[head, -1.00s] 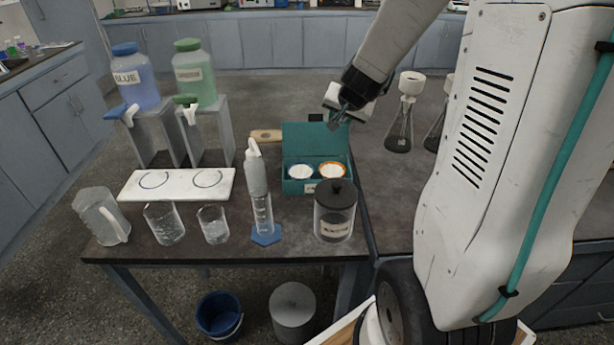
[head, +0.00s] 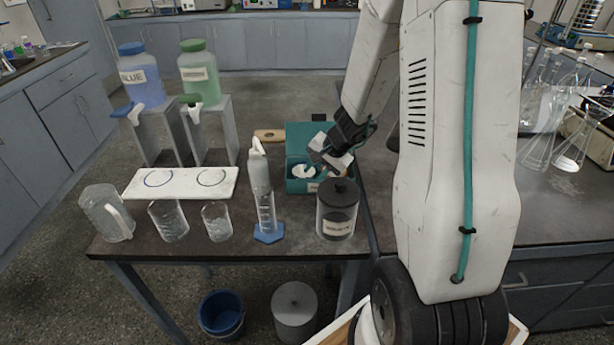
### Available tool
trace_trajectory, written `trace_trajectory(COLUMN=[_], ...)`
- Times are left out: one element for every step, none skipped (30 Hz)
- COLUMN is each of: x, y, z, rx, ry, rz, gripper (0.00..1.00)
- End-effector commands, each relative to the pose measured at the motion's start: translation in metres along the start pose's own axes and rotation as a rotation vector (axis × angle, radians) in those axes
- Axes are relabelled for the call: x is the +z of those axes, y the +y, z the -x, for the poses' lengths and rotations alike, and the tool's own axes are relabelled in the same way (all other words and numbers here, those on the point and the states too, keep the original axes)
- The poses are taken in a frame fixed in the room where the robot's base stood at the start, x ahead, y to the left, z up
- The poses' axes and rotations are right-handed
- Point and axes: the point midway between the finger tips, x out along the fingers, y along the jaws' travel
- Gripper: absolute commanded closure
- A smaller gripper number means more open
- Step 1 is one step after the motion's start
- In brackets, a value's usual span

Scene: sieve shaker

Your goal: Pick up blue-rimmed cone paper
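The blue-rimmed cone paper (head: 303,172) lies in the left part of an open teal box (head: 298,187) on the dark bench. Its right side is partly covered by my gripper. My gripper (head: 322,166) reaches down over the box from the upper right, with its fingertips just right of the blue-rimmed paper. Whether the fingers touch the paper, and whether they are open or shut, I cannot tell. The orange-rimmed paper in the right part of the box is mostly hidden behind my gripper.
A dark-lidded jar (head: 337,210) stands close in front of the box. A wash bottle (head: 258,172) and a cylinder on a blue base (head: 268,233) stand to its left. A white tray (head: 181,183) and beakers (head: 168,221) are farther left.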

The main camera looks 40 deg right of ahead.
Motion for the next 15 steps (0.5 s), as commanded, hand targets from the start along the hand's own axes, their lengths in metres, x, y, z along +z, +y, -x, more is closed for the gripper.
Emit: trace_trajectory(x=[0.001,0.001,0.001,0.001,0.0,0.0,0.0,0.0,0.0,0.0,0.0,0.0,0.0,0.0,0.0], y=[0.0,0.0,0.0,0.0,0.0,0.0,0.0,0.0,0.0,0.0,0.0,0.0,0.0,0.0,0.0], z=[-0.008,-0.012,-0.016,-0.018,-0.02,-0.021,-0.022,-0.022,-0.022,-0.022,-0.022,-0.022,-0.022,-0.022,-0.022], rx=[0.001,0.001,0.001,0.001,0.0,0.0,0.0,0.0,0.0,0.0,0.0,0.0,0.0,0.0,0.0], ry=[-0.003,-0.003,-0.003,-0.002,-0.001,-0.001,0.0,0.0,0.0,0.001,0.001,0.001,0.001,0.001,0.001], rz=[-0.001,-0.001,0.0,0.0,-0.001,0.001,0.001,0.001,0.001,0.001,0.001,0.001,0.001,0.001,0.001], gripper=[0.71,0.71,0.71,0.71,0.71,0.71,0.71,0.71,0.71,0.71,0.71,0.71,0.74,0.82,0.93])
